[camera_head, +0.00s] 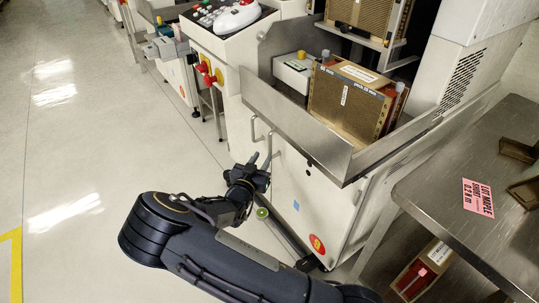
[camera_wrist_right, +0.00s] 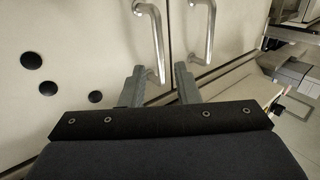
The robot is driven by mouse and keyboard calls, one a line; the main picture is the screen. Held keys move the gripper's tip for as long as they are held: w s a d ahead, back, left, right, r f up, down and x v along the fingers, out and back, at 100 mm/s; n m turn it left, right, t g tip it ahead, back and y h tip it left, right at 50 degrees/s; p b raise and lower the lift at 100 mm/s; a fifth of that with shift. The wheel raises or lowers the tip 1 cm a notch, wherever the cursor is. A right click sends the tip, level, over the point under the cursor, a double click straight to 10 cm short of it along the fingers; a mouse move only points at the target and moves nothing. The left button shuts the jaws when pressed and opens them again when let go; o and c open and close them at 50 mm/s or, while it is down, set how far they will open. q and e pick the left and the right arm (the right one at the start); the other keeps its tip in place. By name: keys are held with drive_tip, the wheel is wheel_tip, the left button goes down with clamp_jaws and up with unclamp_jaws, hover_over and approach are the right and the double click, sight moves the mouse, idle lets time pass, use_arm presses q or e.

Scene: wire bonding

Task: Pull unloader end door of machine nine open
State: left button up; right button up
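The machine's pale lower cabinet has two doors with bar handles. In the wrist view one handle (camera_wrist_right: 155,42) is at the centre, and the other handle (camera_wrist_right: 206,35) is to its right across a door seam. My right gripper (camera_wrist_right: 160,82) is open, with the lower end of the central handle showing between its fingers. I cannot tell whether they touch it. In the head view, my right gripper (camera_head: 260,161) is at the cabinet front (camera_head: 300,200), below the farther handle (camera_head: 255,130). My left gripper is out of view.
Above the doors is a metal tray (camera_head: 290,122) holding a brown slotted magazine (camera_head: 345,98). A steel table (camera_head: 450,185) with a pink label (camera_head: 478,198) stands at the right. Bare floor (camera_head: 90,150) lies to the left. Black round spots (camera_wrist_right: 32,60) mark the door.

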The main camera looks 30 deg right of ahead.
sight(269, 147)
drive_tip(key=b+x, duration=0.2)
drive_tip(key=x, duration=0.5)
drive_tip(key=shift+w+d, duration=0.2)
clamp_jaws()
